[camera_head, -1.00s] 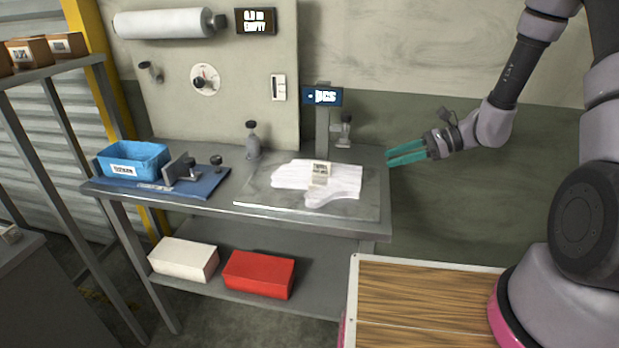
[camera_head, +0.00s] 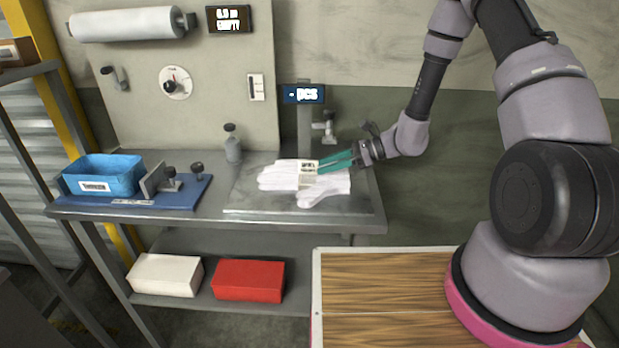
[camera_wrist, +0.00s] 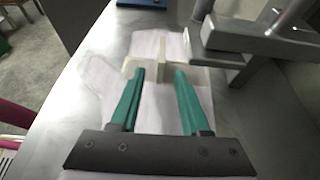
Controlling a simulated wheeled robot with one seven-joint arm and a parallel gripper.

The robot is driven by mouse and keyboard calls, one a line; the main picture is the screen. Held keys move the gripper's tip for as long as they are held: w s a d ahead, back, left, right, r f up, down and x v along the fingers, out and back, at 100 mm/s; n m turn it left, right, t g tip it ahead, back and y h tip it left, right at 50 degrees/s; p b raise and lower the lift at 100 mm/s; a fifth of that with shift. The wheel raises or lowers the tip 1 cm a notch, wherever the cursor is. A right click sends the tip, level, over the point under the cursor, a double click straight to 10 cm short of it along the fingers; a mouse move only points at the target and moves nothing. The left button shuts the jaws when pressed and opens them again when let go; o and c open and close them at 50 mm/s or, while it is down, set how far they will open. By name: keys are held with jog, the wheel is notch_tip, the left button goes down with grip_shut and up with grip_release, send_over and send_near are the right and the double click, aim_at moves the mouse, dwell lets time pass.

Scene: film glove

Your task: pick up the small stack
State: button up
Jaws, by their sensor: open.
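The small stack is a pile of white gloves (camera_head: 325,190) with a pale paper band (camera_head: 308,172) around its middle. It lies flat on the metal plate of the bench. My gripper (camera_head: 322,163) is open, with green fingers reaching over the stack from the right, close to the band. In the wrist view the gloves (camera_wrist: 158,105) spread under and between the fingers, and the band (camera_wrist: 147,68) stands just ahead of the fingertips of my gripper (camera_wrist: 158,75). I cannot tell whether the fingers touch the gloves.
A scale post with a "pcs" display (camera_head: 303,94) stands behind the plate; its base (camera_wrist: 245,45) is close on the right in the wrist view. A blue bin (camera_head: 103,176) sits on the left. White (camera_head: 165,275) and red (camera_head: 249,280) boxes lie on the shelf below.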

aim_at(312, 174)
jog(key=x, duration=0.4)
jog(key=shift+a+r, duration=0.2)
jog(key=shift+a, duration=0.25)
grip_shut()
jog(key=shift+w+r, duration=0.1)
jog(key=shift+r, duration=0.25)
jog(key=shift+d, duration=0.15)
